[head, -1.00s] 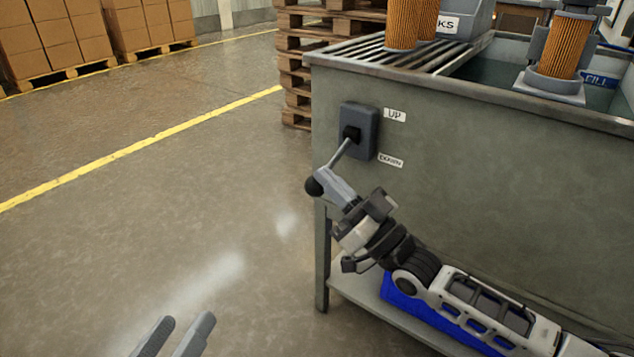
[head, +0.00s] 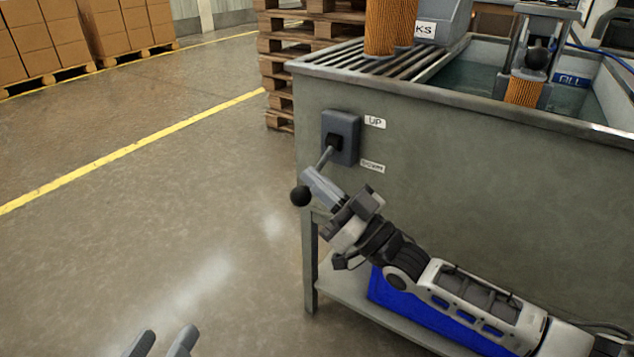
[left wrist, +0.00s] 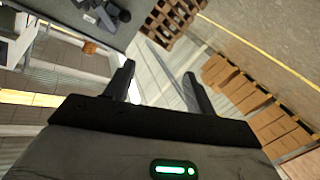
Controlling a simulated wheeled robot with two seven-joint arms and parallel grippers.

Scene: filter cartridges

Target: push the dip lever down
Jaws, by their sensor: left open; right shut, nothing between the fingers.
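The dip lever is a thin grey rod with a black ball knob (head: 300,196). It comes out of a dark grey switch box (head: 341,137) on the tank's side and points down and to the left. Labels UP (head: 375,122) and DOWN (head: 372,166) sit beside the box. My right gripper (head: 312,178) is shut and empty, its fingers over the rod between box and knob; whether they touch it I cannot tell. My left gripper (head: 169,333) is open and empty, low over the floor, away from the lever; its fingers show in the left wrist view (left wrist: 159,70).
The grey tank (head: 450,150) holds liquid, with a pleated orange cartridge (head: 523,92) in a holder. More orange cartridges (head: 390,27) stand on the slatted rack. A blue object (head: 400,310) lies on the lower shelf below my right arm. Stacked pallets (head: 283,62) stand behind; floor at left is clear.

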